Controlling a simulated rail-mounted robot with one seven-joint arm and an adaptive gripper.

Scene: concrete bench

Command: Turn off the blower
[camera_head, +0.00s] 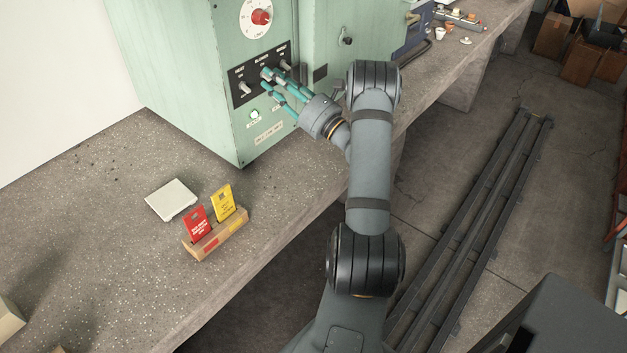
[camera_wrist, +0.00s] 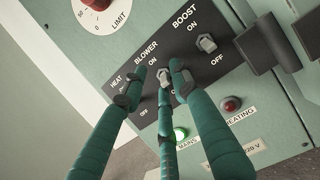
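A pale green cabinet (camera_head: 190,65) carries a black switch panel (camera_wrist: 190,32) marked HEAT, BLOWER and BOOST. The blower switch (camera_wrist: 163,74) is a small grey lever between ON and OFF labels; my fingers partly cover it, and its setting is unclear. My gripper (camera_head: 272,82) has three teal fingers, which also show in the wrist view (camera_wrist: 158,82). They are spread around the blower switch, one on each side and one below. Contact cannot be told. The left fingertip overlaps the heat switch (camera_wrist: 122,99) in view. The boost switch (camera_wrist: 207,43) is clear on the right.
A white-green MAINS lamp (camera_wrist: 180,133) is lit; the red HEATING lamp (camera_wrist: 232,104) looks dark. A red limit dial (camera_head: 261,17) is above the panel. Red and yellow cards stand in a cardboard holder (camera_head: 220,238) beside a white box (camera_head: 172,199) on the bench (camera_head: 110,235).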

